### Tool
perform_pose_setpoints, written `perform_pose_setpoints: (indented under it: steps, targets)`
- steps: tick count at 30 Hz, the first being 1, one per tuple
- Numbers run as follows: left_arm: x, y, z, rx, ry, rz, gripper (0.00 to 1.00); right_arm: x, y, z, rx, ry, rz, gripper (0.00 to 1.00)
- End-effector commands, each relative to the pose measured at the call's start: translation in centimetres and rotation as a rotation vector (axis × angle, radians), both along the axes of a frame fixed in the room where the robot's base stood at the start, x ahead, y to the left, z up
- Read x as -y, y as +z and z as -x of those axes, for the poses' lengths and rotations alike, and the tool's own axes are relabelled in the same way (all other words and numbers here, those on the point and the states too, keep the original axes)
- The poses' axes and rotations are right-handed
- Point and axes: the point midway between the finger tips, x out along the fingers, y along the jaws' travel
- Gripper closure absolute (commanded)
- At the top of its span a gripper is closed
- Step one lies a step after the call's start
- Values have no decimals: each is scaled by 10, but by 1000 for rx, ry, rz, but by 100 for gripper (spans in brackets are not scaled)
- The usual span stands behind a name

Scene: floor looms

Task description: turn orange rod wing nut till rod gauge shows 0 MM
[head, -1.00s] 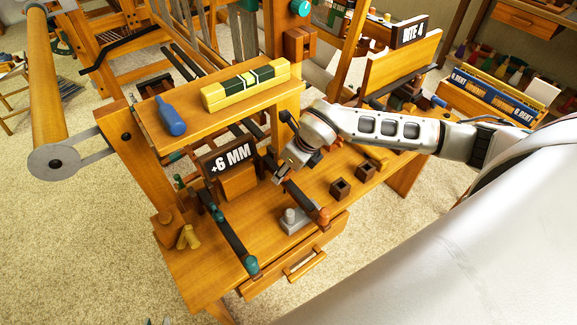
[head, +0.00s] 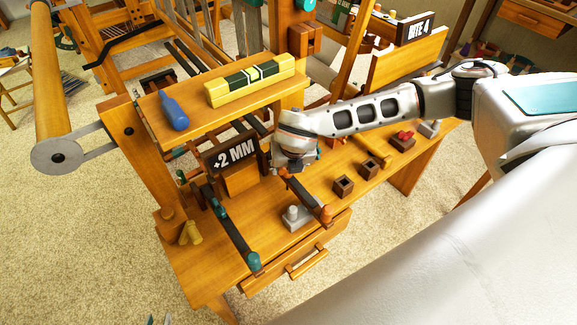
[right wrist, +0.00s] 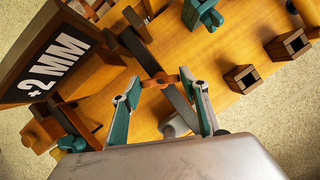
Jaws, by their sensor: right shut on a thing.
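The rod gauge (head: 232,154) is a dark plate reading +2 MM in white. It also shows large at the left of the right wrist view (right wrist: 55,65). My right gripper (right wrist: 158,92) is shut on the orange rod wing nut (right wrist: 160,80), which sits between its teal-padded fingers on a dark rod. In the head view the right gripper (head: 289,168) is over the rod's far end, its fingers mostly hidden by the wrist. Only the tips of my left gripper (head: 159,320) show at the bottom edge, apart and empty, far from the rod.
A second dark rod with teal ends (head: 235,235) lies left of the orange one. A shelf (head: 205,105) above holds a blue bottle-shaped tool (head: 173,114) and a yellow-green level-like block (head: 250,82). Dark square sockets (head: 343,187) stand right of the gripper.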

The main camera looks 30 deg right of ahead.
Motion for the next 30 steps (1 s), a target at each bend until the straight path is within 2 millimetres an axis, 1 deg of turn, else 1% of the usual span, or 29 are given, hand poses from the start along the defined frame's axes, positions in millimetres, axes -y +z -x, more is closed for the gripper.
perform_pose_setpoints:
  steps: [6,18,19,20,21,30]
  targets:
    - [0,0,0,1,0,-1,76,0,0,0,-1,-40,-1,77]
    - [0,1,-1,2,1,0,76,0,0,0,-1,-44,-1,77]
    - [0,1,-1,2,1,0,76,0,0,0,-1,-44,-1,51]
    - [0,1,-1,2,1,0,76,0,0,0,-1,-44,-1,43]
    - [0,1,-1,2,1,0,76,0,0,0,-1,-44,-1,39]
    - [-1,2,-3,8,0,-1,76,0,0,0,-1,-43,-2,39]
